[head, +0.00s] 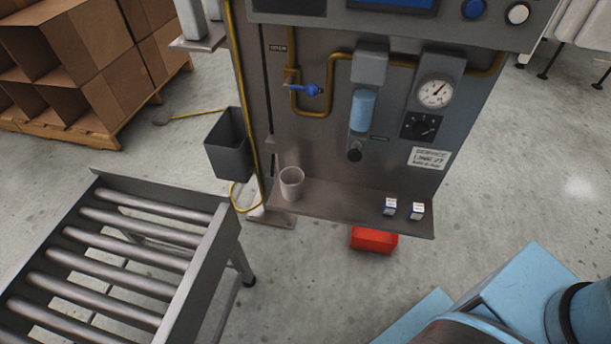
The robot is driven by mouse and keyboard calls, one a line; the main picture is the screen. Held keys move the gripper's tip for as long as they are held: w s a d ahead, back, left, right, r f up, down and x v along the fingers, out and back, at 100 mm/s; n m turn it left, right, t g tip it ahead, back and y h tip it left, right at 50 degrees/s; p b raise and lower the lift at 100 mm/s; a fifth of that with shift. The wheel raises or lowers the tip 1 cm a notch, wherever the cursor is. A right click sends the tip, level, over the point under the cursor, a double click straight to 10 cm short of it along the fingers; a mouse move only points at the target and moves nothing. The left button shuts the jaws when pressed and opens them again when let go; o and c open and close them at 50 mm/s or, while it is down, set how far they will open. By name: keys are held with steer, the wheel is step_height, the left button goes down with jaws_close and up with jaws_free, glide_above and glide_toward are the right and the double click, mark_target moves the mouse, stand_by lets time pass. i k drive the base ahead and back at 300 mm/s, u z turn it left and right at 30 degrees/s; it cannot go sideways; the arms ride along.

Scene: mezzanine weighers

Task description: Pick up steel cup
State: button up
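A grey steel cup (291,184) stands upright at the left end of a narrow metal shelf (335,207) on the front of a grey machine panel. Its open top faces up. My gripper is not in view. Part of my own blue body shows at the bottom right, well apart from the cup.
Two small pale items (403,209) sit on the shelf's right part. A roller conveyor (130,262) stands at lower left, and a red box (374,239) lies below the shelf. Floor in front is clear.

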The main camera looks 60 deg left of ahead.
mark_target(291, 178)
steer(key=z, duration=1.35)
steer(key=k, duration=0.7)
steer(key=u, duration=3.8)
